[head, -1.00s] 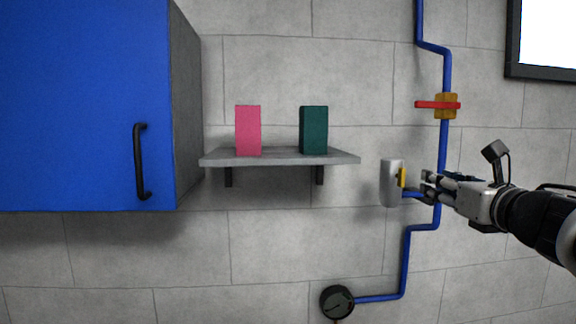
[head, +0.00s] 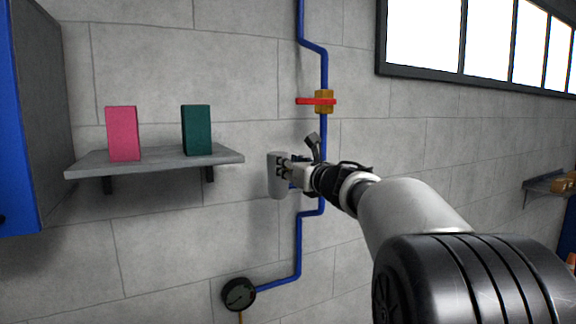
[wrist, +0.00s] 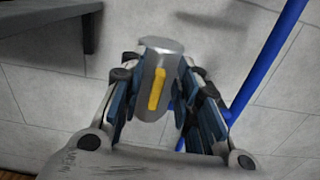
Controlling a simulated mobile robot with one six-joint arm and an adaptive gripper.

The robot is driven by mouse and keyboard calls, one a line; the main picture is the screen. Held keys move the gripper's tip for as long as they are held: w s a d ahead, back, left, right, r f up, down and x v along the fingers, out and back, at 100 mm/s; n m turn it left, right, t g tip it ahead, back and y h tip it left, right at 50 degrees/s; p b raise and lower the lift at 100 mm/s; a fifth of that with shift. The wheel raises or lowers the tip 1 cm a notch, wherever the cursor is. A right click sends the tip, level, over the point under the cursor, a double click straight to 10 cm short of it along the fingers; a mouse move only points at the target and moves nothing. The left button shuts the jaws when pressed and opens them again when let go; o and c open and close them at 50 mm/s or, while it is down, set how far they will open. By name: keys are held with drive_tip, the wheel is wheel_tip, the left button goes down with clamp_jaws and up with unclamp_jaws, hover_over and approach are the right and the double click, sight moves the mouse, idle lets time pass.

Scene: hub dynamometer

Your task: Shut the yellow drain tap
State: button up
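The drain tap is a grey, upright cylinder (head: 275,188) on the wall beside the blue pipe, with a yellow handle (wrist: 158,90) on its face. In the wrist view the handle is a narrow bar lying roughly along the cylinder's length. My gripper (wrist: 160,78) is open, with one finger on each side of the tap and its handle. I cannot tell whether either finger touches it. In the head view my gripper (head: 284,172) reaches the tap from the right and hides the yellow handle.
A blue pipe (head: 300,245) runs down the wall, with a red-handled valve (head: 317,101) above and a round gauge (head: 239,294) below. A grey shelf (head: 225,159) to the left holds a pink box (head: 123,134) and a green box (head: 197,130).

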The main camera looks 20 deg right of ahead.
clamp_jaws()
idle(0.3)
drive_tip(key=shift+m, duration=0.4)
drive_tip(key=shift+d+f+m+p, duration=0.3)
drive_tip(key=shift+m+p, duration=0.45)
drive_tip(key=shift+m, duration=1.75)
drive_tip(key=shift+d+f+m+p, duration=0.25)
drive_tip(key=shift+m+p, duration=0.5)
drive_tip(key=shift+m, duration=1.75)
drive_tip(key=shift+d+f+m+p, duration=0.15)
drive_tip(key=shift+d+m+p, duration=0.4)
drive_tip(key=shift+m, duration=1.95)
drive_tip(key=shift+a, duration=0.2)
